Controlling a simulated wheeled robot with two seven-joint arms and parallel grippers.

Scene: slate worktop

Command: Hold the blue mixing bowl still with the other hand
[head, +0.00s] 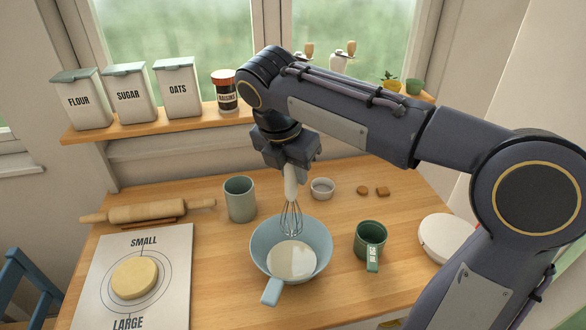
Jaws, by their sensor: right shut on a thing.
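The blue mixing bowl (322,262) stands upright on the wooden worktop, with pale liquid (292,258) in it. A light blue handle (272,291) sticks out at its front. My right gripper (290,165) is above the bowl, shut on the white handle of a whisk (291,217). The whisk hangs nearly upright, with its wires at the back part of the bowl; whether they touch the liquid is hard to tell. My left gripper is not in view, and no gripper touches the bowl.
A grey-green canister (240,200) and a small white ramekin (322,188) stand behind the bowl. A green mug (370,240) is close on its right. A board (180,270) with dough (134,278) and a rolling pin (150,210) lie left. Worktop between board and bowl is clear.

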